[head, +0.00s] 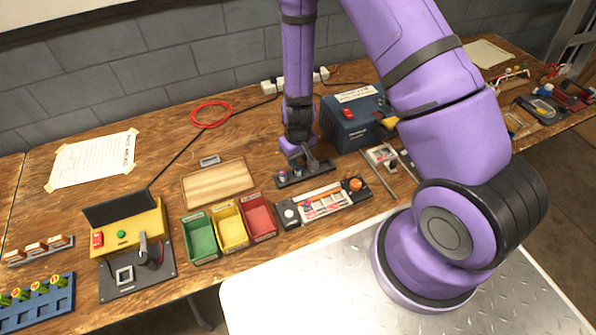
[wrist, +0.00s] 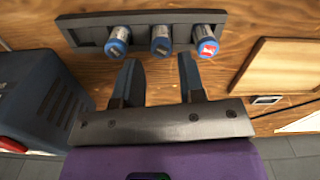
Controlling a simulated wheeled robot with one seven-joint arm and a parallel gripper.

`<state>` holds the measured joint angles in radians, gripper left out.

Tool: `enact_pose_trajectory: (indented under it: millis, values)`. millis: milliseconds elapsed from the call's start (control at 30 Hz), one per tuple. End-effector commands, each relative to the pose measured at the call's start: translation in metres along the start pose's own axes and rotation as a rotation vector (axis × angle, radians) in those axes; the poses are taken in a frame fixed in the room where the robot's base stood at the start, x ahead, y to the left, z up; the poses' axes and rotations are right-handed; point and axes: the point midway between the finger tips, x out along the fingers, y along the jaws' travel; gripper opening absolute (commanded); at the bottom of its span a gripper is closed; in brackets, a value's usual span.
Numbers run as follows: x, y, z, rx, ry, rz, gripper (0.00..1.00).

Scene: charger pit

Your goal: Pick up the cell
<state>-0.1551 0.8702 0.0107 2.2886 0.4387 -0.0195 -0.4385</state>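Three upright cells stand in a dark rack (wrist: 80,34) in the wrist view. The left cell (wrist: 118,40) has a blue rim, the middle cell (wrist: 162,41) is blue with a dark label, and the right cell (wrist: 207,43) has a blue rim and a red label. My gripper (wrist: 158,66) is open and empty. Its fingertips are just short of the rack, with the middle cell lined up between them. In the head view my gripper (head: 303,158) is over the rack (head: 318,177), partly hiding the cells.
A blue box (head: 345,128) stands behind and right of the rack. A grey tester (head: 325,203) lies in front. Green, yellow and red bins (head: 230,229) and a wooden board (head: 218,182) are to the left. A yellow device (head: 130,238) stands further left.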

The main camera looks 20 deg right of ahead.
Motion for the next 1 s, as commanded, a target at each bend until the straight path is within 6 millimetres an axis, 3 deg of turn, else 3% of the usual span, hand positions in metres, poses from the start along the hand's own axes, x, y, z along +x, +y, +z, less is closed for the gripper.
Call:
enact_pose_trajectory:
  millis: [333,667,833,1000]
  values:
    - [0.041,-0.002,0.003,0.000,-0.002,-0.001,0.37]
    - [0.047,-0.002,0.003,0.000,0.000,0.000,0.37]
    - [0.047,-0.002,0.003,0.000,0.000,0.000,0.02]
    - [0.047,-0.002,0.003,0.000,0.000,0.000,0.00]
